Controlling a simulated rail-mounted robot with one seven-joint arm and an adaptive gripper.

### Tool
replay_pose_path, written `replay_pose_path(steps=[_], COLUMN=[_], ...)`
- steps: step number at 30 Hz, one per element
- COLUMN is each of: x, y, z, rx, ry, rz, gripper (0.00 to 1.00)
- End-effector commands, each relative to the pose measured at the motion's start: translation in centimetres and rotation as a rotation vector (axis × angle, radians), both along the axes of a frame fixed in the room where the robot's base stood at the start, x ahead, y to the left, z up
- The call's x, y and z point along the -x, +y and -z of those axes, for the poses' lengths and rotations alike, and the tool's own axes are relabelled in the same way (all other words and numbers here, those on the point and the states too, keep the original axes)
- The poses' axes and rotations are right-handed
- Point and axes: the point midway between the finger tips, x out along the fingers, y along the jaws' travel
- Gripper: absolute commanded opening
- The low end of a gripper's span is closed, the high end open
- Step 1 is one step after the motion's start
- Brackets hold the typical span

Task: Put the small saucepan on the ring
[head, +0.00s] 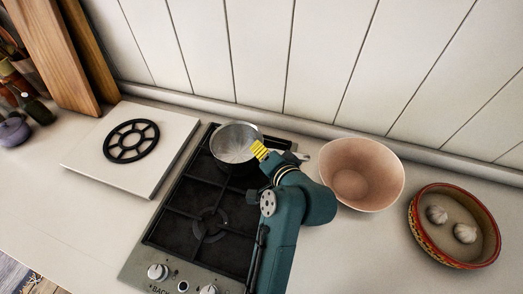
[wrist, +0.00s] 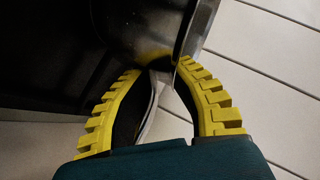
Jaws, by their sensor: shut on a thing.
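The small saucepan (head: 234,146) is silvery metal and open-topped, over the back part of the black hob (head: 178,213). I cannot tell whether its base touches the grate. My gripper (head: 260,150) is at the pan's right side, its yellow fingers shut on the saucepan. In the wrist view my gripper (wrist: 160,68) has a thin pale metal piece, likely the handle (wrist: 153,108), between its fingers. A front burner ring (head: 210,225) shows bare under the grate. The back of the hob is partly hidden by the pan and my arm.
A pink bowl (head: 384,168) stands close to the right of my gripper. Farther right is a red-rimmed dish (head: 420,218) with garlic. On the left a white board (head: 92,160) carries a round black trivet (head: 131,122). The panelled wall (head: 260,50) is close behind the pan.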

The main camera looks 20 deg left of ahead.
Motion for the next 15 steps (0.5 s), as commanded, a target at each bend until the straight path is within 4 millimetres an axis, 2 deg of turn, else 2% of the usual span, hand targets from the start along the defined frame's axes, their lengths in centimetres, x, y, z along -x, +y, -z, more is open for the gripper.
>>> replay_pose_path(steps=[1,4,5,15], x=[0.02,0.02,0.02,0.18], y=[0.00,0.00,0.00,-0.20], z=[0.14,0.12,0.12,-0.29], rx=[0.000,0.000,0.000,-0.001], ry=[0.002,0.002,0.002,0.002], rz=[0.000,0.000,0.000,0.001], gripper=[0.25,0.44,0.47,0.47])
